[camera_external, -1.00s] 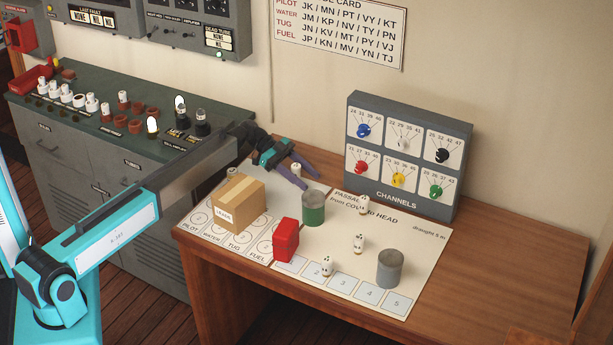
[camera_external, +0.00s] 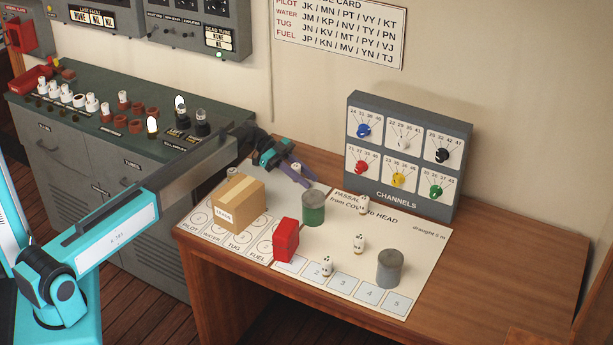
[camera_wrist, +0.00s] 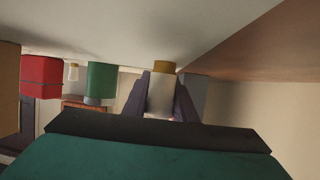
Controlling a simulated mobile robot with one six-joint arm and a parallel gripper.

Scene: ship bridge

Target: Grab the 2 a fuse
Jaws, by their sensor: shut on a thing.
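My gripper (camera_external: 298,175) is at the back left of the wooden desk, with its dark purple fingers shut on a white fuse (camera_wrist: 159,98). In the wrist view the fuse stands between the two fingers (camera_wrist: 161,92) and has a yellow-gold end. In the outside view only a small pale part of it (camera_external: 297,167) shows beside the fingers. No rating can be read on it. In the wrist view, which looks upside down, the gold end is at the pale sheet. I cannot tell whether it touches the sheet.
Close by stand a green can (camera_external: 313,208), a cardboard box (camera_external: 238,205) and a red block (camera_external: 286,240). A grey can (camera_external: 390,268) and several small white pieces (camera_external: 358,243) stand on the chart sheet. The grey channels panel (camera_external: 408,155) stands behind. The desk's right side is clear.

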